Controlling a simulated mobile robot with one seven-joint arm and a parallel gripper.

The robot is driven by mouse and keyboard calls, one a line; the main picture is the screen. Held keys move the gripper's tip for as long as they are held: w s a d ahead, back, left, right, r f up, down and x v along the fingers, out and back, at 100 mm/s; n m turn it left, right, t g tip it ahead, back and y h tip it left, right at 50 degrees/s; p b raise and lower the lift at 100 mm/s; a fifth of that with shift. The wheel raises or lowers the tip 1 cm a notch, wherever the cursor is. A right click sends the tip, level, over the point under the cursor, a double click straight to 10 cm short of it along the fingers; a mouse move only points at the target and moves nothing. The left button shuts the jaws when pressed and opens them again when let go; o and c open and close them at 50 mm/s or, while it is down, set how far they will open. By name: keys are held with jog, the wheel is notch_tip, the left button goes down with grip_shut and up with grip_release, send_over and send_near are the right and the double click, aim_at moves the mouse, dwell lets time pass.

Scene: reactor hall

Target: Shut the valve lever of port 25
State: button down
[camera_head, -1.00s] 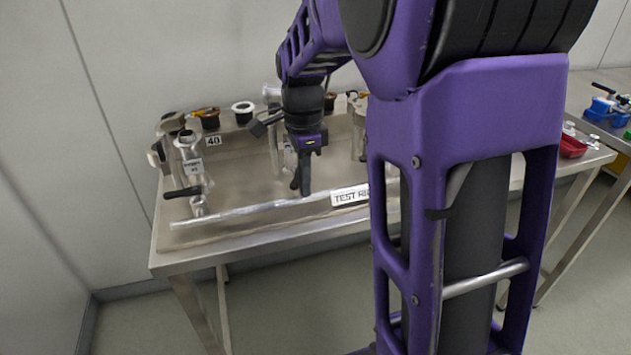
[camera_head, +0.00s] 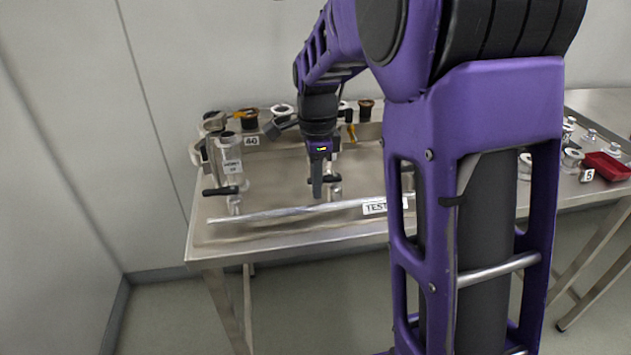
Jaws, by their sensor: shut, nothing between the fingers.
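A metal valve fitting (camera_head: 229,165) stands upright at the left of the test rig table, with a small white label too blurred to read. Its black lever (camera_head: 221,190) sticks out sideways to the left, near its foot. A second fitting (camera_head: 335,178) stands mid-table, mostly hidden behind my gripper, with a dark lever-like part showing at its right side. No label reading 25 can be made out. My gripper (camera_head: 317,190) points down in front of this second fitting, shut and empty. Whether it touches the fitting cannot be told.
A metal rail (camera_head: 270,214) runs along the table's front with a partly hidden "TEST" sign (camera_head: 378,207). Black and white flanged ports line the back, near a "40" label (camera_head: 251,141). My arm hides the table's right part. A red tray (camera_head: 606,166) and small fittings stand farther right.

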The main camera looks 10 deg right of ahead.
notch_tip(320, 180, up, 7)
jog(key=p, duration=0.6)
